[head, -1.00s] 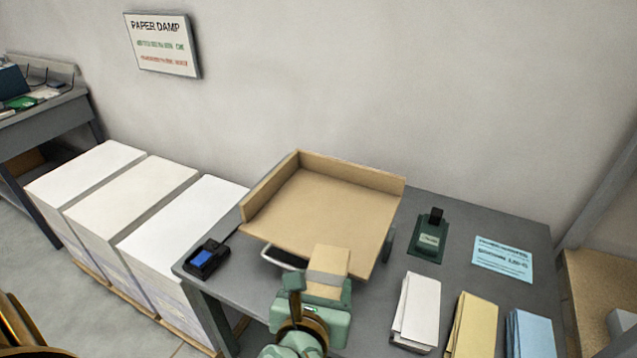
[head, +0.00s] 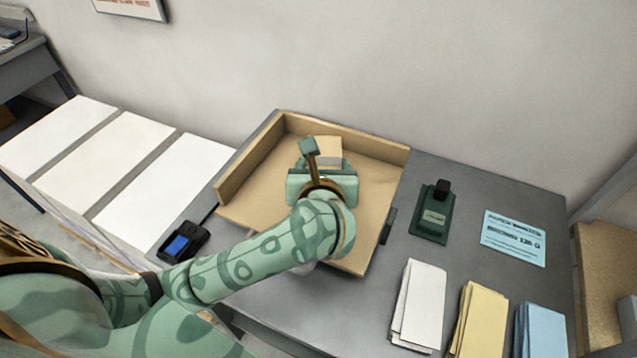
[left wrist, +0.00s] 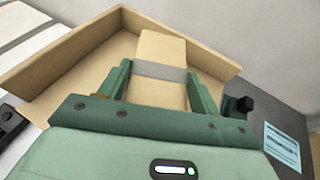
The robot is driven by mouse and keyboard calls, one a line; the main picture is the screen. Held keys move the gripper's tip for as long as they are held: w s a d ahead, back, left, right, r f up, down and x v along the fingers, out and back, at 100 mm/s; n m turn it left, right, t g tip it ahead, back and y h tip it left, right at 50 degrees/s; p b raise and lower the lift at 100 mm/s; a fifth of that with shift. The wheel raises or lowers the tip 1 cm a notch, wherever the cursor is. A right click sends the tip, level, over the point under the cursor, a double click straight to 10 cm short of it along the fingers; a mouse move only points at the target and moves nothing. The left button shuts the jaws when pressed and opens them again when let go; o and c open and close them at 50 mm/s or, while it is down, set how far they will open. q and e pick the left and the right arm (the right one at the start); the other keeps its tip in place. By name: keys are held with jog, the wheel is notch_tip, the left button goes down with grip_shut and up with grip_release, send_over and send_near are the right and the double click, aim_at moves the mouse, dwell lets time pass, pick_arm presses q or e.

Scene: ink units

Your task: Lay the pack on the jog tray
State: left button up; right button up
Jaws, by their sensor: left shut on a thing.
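The pack (head: 326,149) is a tan bundle with a pale grey band. My left gripper (head: 322,168) is shut on it and holds it over the jog tray (head: 246,200), a tan tray with raised walls at the back and left. In the left wrist view the pack (left wrist: 161,52) sits between the two green fingers (left wrist: 158,85), with the tray's walls (left wrist: 75,52) behind it. Whether the pack touches the tray floor cannot be told. My arm hides the tray's front part. My right gripper is not in view.
On the grey table, a black device with a blue screen (head: 182,242) stands left of the tray. A dark green stamp-like tool (head: 433,214) and a blue card (head: 514,238) lie to the right. White (head: 418,305), yellow (head: 480,322) and blue (head: 540,332) paper stacks stand in front. Large white paper stacks (head: 165,185) stand left.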

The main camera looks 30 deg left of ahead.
pick_arm(q)
jog(key=shift+w+a+f, duration=0.2)
jog(key=shift+a+f, duration=0.05)
jog(key=shift+f, duration=0.2)
jog(key=shift+w+a+f, duration=0.15)
jog(key=shift+a+f, duration=0.1)
jog(key=shift+f, duration=0.15)
jog(key=f+b, duration=0.1)
jog(key=f, duration=0.1)
jog(key=a+f+b, duration=0.1)
jog(key=f, duration=0.1)
jog(key=shift+w, duration=0.2)
jog(key=shift+d, duration=0.1)
